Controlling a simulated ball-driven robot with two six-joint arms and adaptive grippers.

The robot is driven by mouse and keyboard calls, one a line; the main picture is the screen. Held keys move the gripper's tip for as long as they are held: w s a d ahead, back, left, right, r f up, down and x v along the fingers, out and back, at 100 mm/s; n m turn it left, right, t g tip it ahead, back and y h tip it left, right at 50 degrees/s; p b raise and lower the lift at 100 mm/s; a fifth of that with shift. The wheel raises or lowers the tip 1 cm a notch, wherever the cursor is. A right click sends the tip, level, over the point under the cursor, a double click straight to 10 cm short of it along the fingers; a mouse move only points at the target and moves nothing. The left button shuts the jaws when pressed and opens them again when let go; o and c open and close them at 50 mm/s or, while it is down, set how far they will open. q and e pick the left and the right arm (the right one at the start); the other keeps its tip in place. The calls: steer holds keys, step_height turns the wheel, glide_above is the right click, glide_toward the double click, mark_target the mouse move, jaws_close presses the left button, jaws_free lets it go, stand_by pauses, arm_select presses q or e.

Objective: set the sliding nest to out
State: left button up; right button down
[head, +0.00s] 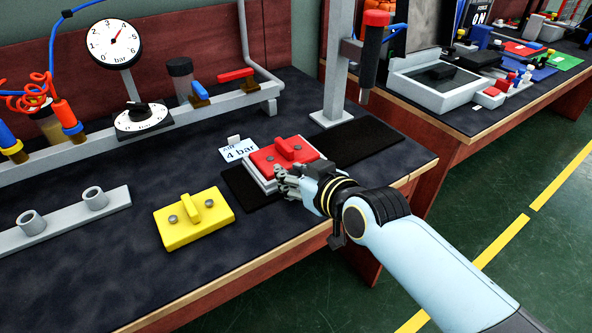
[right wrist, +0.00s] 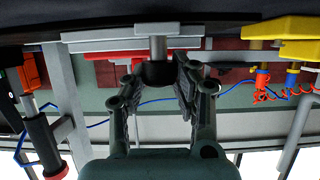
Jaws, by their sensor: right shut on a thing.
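The sliding nest (head: 257,177) is a pale plate at the table's front right, with a red plate (head: 270,157) with a raised handle on it. It sits over a dark strip that shows on its left. My right gripper (head: 284,181) is at the nest's front edge. In the right wrist view, which looks inverted, its fingers (right wrist: 160,76) are closed around a dark knob (right wrist: 157,73) on a grey stem by the pale nest plate (right wrist: 100,45). The fingers hide the knob in the head view. My left gripper is not in view.
A yellow plate (head: 188,231) with a handle lies left of the nest. A "4 bar" card (head: 239,149) stands behind it. A grey post (head: 338,75) rises behind right, beside a bare dark mat (head: 355,138). A gauge (head: 114,43) and valves are at the back.

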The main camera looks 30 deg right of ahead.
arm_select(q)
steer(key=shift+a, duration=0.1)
arm_select(e)
steer(key=shift+a+f, duration=0.1)
steer(key=c, duration=1.3)
jaws_free()
steer(key=shift+c, duration=0.2)
steer(key=o, duration=0.3)
steer(key=shift+a, duration=0.15)
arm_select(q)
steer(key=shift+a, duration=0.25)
arm_select(e)
steer(key=shift+o, duration=0.2)
steer(key=shift+s, duration=0.15)
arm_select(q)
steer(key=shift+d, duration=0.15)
arm_select(e)
steer(key=a+v, duration=0.1)
steer(key=v, duration=1)
steer(key=shift+s+d+r, duration=0.3)
steer(key=shift+d, duration=0.2)
